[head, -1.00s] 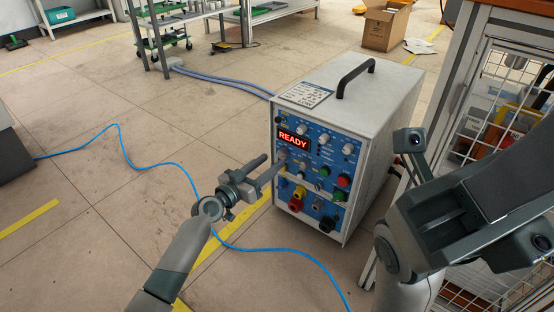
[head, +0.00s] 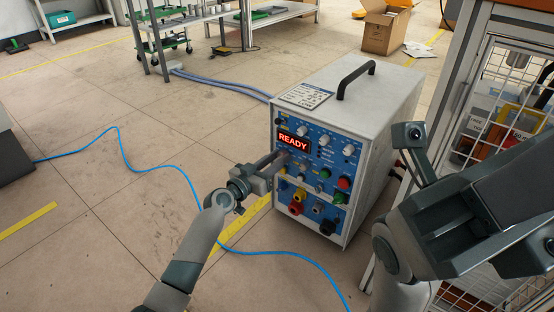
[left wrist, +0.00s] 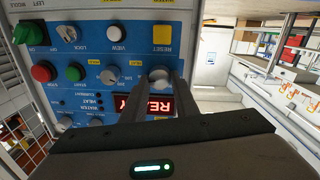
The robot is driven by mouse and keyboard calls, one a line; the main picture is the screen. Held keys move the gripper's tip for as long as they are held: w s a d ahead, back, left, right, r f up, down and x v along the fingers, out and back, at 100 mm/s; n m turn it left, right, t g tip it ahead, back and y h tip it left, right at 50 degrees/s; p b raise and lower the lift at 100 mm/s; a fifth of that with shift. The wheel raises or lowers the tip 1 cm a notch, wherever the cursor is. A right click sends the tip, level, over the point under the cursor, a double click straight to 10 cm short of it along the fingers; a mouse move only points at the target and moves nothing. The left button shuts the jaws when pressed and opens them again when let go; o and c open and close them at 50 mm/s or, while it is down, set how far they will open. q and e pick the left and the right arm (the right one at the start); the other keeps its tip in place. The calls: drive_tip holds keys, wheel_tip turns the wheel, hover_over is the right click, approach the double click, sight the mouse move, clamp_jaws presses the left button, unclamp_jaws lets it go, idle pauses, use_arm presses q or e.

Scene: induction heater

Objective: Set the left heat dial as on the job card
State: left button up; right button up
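The heater (head: 345,110) stands on the floor with its blue panel towards me and a red READY display (head: 293,140). The left heat dial (left wrist: 158,74) is a grey round knob beside the display, upside down in the left wrist view. My left gripper (head: 284,157) reaches the panel just below the display. In the left wrist view its fingers (left wrist: 160,82) stand on either side of the dial, with a gap about as wide as the knob. A white card (head: 306,95) lies on the heater's top; its print is too small to read. My right gripper's fingers cannot be made out.
Another grey dial (left wrist: 110,77) sits beside the held one. Green and red buttons (head: 343,182) and coloured sockets (head: 299,194) are lower on the panel. A black handle (head: 356,78) tops the heater. A blue cable (head: 165,164) crosses the floor. A mesh-fronted rack stands right.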

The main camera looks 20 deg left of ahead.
use_arm(q)
drive_tip(key=shift+n, duration=0.6)
drive_tip(key=n, duration=0.4)
drive_tip(key=shift+f+n, duration=0.1)
drive_tip(key=shift+n, duration=1.4)
drive_tip(key=o, duration=1.1)
drive_tip(key=shift+a, duration=0.1)
drive_tip(key=shift+c, duration=0.2)
drive_tip(key=shift+s, duration=0.15)
